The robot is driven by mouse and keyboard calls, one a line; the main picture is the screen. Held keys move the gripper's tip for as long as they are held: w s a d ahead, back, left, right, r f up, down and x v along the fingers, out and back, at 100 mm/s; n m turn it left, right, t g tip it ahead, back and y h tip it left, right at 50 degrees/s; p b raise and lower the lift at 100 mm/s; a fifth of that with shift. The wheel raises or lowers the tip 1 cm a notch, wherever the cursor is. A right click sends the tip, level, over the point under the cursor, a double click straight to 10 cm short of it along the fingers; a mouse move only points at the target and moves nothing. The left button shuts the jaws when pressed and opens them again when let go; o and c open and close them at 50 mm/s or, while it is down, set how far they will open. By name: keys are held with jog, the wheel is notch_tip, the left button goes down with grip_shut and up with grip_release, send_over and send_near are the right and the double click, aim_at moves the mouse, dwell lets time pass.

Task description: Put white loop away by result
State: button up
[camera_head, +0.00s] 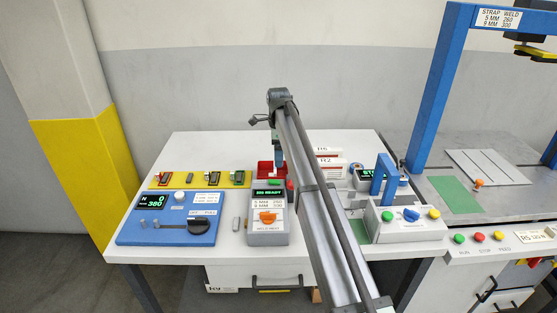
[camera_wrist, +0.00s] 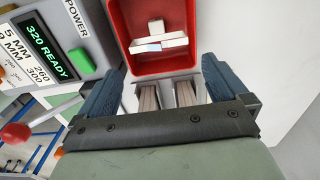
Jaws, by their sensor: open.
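In the head view the red tray (camera_head: 263,169) stands behind the grey welder box, partly hidden by my arm. My gripper (camera_wrist: 158,82) is open, its two blue fingers apart at the near edge of the tray, with the white piece beyond their tips. In the head view my gripper (camera_head: 279,157) points down at the tray and its fingertips are hard to make out.
The welder box (camera_head: 268,229) has a lit READY display and an orange knob. A blue tester (camera_head: 170,229) showing 0 and 380 stands left, before a yellow strip (camera_head: 157,180) of small fixtures. Red-and-white labelled items (camera_head: 330,160) and a grey button box (camera_head: 401,226) stand right.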

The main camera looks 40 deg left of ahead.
notch_tip(320, 180, up, 9)
jog(key=shift+r, duration=0.2)
dwell(0.6)
